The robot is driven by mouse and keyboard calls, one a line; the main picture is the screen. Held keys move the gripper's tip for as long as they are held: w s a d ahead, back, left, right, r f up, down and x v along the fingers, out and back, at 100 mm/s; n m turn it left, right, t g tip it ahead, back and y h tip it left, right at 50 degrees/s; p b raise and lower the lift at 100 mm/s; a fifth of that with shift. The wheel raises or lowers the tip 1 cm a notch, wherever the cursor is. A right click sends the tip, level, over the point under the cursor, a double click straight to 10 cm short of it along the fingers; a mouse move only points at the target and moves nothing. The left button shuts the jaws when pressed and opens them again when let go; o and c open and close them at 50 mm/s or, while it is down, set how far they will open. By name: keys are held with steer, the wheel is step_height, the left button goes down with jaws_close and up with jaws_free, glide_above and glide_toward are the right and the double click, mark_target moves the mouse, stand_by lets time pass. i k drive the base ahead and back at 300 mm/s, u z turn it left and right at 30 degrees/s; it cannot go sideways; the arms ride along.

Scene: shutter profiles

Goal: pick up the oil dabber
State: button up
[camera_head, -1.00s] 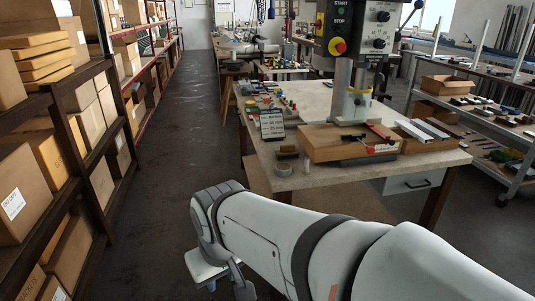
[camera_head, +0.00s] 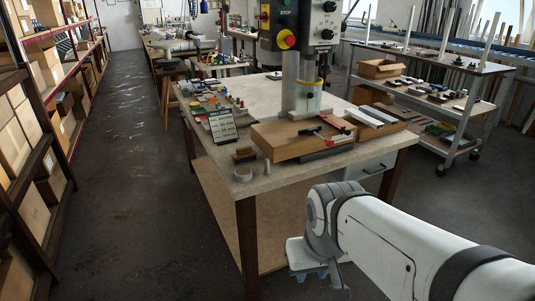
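I cannot make out the oil dabber for certain. Small items stand at the near corner of the workbench (camera_head: 262,194): a brown block (camera_head: 244,154), a short grey round piece (camera_head: 242,174) and a small pale upright peg (camera_head: 267,166). Any of them is too small to name surely. My gripper (camera_head: 312,276) hangs at the end of my white arm, low in the picture, in front of the bench and apart from everything on it. Its fingers are small and partly hidden, so I cannot tell whether they are open.
A drill press (camera_head: 301,75) stands on the bench, with a wooden block (camera_head: 290,141) and red clamp at its foot. A dark sign (camera_head: 222,126) stands left of it. Box shelves (camera_head: 40,130) line the left; a wheeled rack (camera_head: 440,100) is at right. The left aisle floor is clear.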

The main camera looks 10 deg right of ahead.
mark_target(266, 172)
steer(key=u, duration=0.05)
steer(key=i, duration=1)
steer(key=z, duration=0.1)
